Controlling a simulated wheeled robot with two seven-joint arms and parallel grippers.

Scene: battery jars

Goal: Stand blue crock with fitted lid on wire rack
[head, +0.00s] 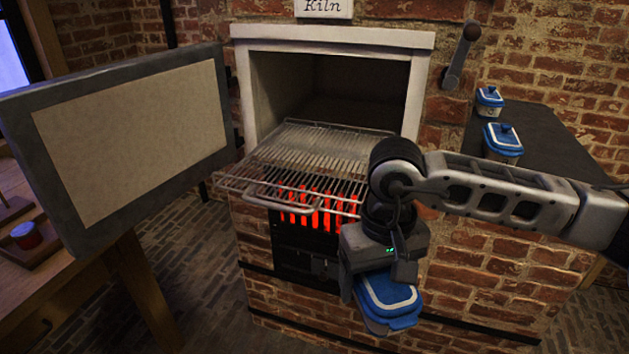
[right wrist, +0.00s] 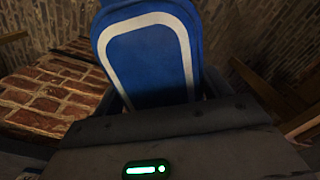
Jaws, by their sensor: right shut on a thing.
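My right gripper (head: 380,288) is shut on a blue-lidded crock (head: 390,300) in front of the kiln's brick base, lower than the rack. The blue lid with its white band fills the upper middle of the right wrist view (right wrist: 148,60). The crock looks tilted; most of its body is hidden. The wire rack (head: 325,138) sticks out of the open kiln mouth, empty where I see it; my right arm covers its right front corner. My left gripper is out of the picture.
Two more blue-lidded containers (head: 489,98) (head: 503,140) stand on the dark counter (head: 550,150) at right. The kiln door (head: 130,145) stands open at left. Glowing red bars (head: 315,215) show under the rack. A lever (head: 460,60) sticks out beside the kiln mouth.

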